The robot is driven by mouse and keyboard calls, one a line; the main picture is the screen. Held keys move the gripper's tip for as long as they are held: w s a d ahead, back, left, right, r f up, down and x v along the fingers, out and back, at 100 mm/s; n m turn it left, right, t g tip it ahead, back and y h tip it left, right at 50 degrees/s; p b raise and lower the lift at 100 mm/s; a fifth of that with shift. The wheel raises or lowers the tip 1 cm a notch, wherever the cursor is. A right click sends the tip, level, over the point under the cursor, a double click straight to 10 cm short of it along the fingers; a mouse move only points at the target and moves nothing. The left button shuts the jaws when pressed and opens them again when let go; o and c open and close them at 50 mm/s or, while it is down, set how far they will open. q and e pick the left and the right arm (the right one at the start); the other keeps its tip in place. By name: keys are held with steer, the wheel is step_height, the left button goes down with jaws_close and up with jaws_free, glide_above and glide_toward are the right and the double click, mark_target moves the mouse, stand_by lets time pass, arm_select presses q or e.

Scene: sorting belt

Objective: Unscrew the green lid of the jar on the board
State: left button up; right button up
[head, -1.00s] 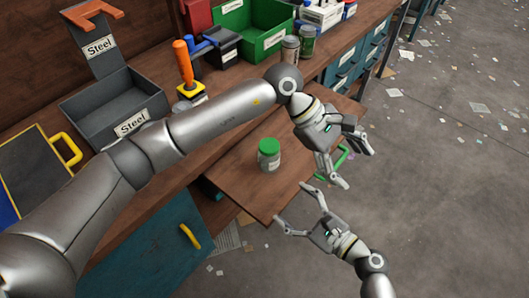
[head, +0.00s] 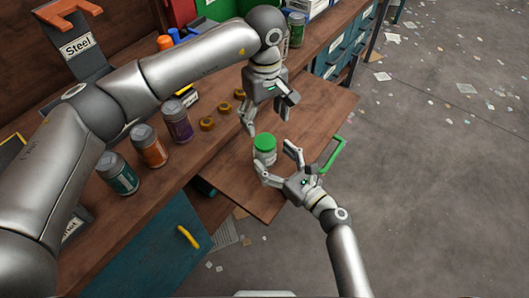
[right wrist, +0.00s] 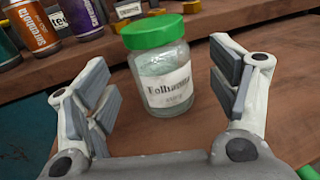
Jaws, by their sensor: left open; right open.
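The clear jar (head: 266,157) with a green lid (head: 265,141) stands upright on the wooden board (head: 315,110). In the right wrist view the jar (right wrist: 165,85) has a white label, and its lid (right wrist: 152,31) is on top. My left gripper (head: 269,119) is open, pointing down just above and behind the lid. My right gripper (head: 277,163) is open low at the jar's near right side. In the wrist view its fingers stand either side of the jar with gaps, so it is not gripped.
Teal (head: 118,173), orange (head: 149,145) and purple (head: 177,120) cans stand on the workbench, left of the board. Brass nuts (head: 207,124) lie beyond them. A green handle (head: 332,155) is at the board's right edge. The board around the jar is mostly clear.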

mark_target(265, 140)
steer(key=shift+x, duration=1.7)
jaws_close()
arm_select(q)
steer(key=m, duration=0.3)
steer(key=shift+m, duration=0.4)
steer(key=shift+f+m, duration=0.3)
steer(key=shift+f, duration=3.7)
